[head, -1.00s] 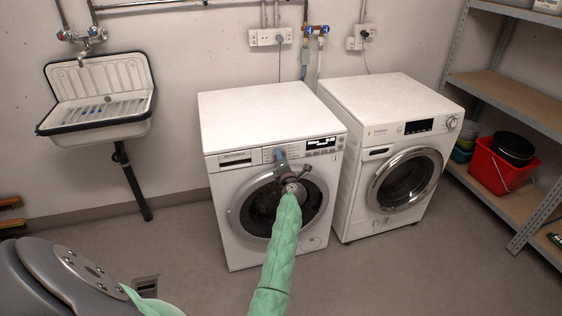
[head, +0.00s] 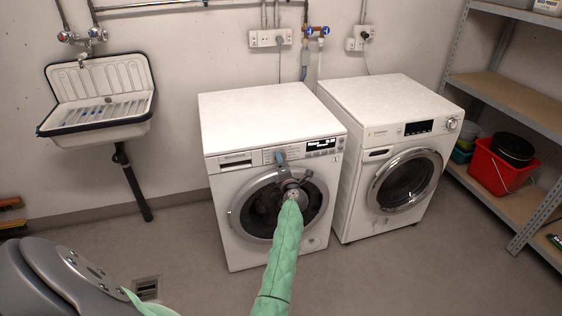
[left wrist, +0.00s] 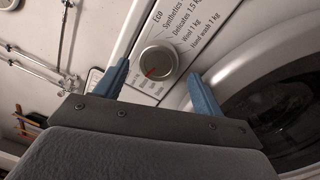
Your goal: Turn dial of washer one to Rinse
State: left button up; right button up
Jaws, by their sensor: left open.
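The left washer (head: 222,190) is white and front-loading, with its round door shut. In the left wrist view its grey round dial (left wrist: 157,62) carries a red mark toward the lower left. Labels beside the dial include Eco, Synthetics, Delicates, Wool and Hand wash; those below it are too small to read. My left gripper (left wrist: 158,70) is open, with a blue finger on each side of the dial; I cannot tell whether they touch it. In the head view my left gripper (head: 280,157) is at the washer's control panel and hides the dial. My right gripper is out of view.
A second white front-loader (head: 352,185) stands close on the right, with its own knob (head: 452,124). A sink (head: 98,95) hangs on the left wall. A shelf (head: 510,95) with a red bucket (head: 490,172) is at right. The floor around is mostly clear.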

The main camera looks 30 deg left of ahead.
pick_arm(q)
jog(key=p+v, duration=0.1)
jog(key=v, duration=0.5)
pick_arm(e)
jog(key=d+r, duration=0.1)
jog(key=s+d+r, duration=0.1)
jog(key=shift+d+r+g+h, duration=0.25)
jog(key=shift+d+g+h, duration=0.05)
pick_arm(q)
jog(key=shift+w, duration=0.1)
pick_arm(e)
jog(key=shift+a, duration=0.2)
